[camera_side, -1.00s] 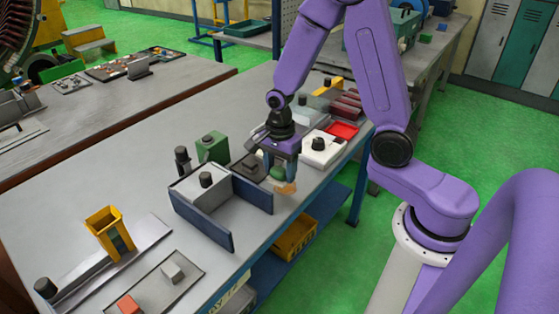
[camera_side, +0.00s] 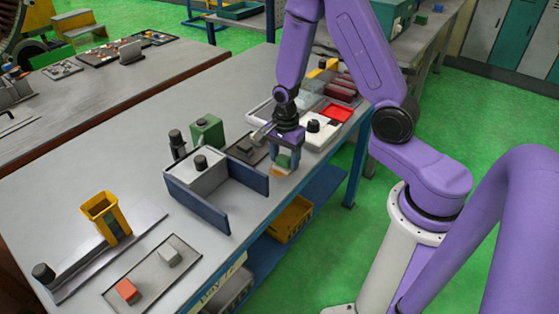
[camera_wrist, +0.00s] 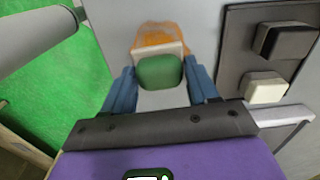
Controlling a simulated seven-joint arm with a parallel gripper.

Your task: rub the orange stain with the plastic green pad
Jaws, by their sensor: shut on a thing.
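My gripper (camera_wrist: 161,88) is shut on the green pad (camera_wrist: 160,71), which sits between the two blue fingers with a pale block edge showing beside it. The orange stain (camera_wrist: 158,36) is on the grey table surface, just beyond the pad in the wrist view and partly covered by it. In the side view my gripper (camera_side: 285,161) points down at the table's front edge, and a small part of the stain (camera_side: 279,172) shows just below the fingers. I cannot tell whether the pad presses on the table.
A dark plate with a black and a white button (camera_wrist: 268,88) lies close on the right in the wrist view. A blue-walled fixture (camera_side: 199,207) stands left of my gripper in the side view, and a red tray (camera_side: 338,113) lies to the right. A green floor drops away beyond the table edge.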

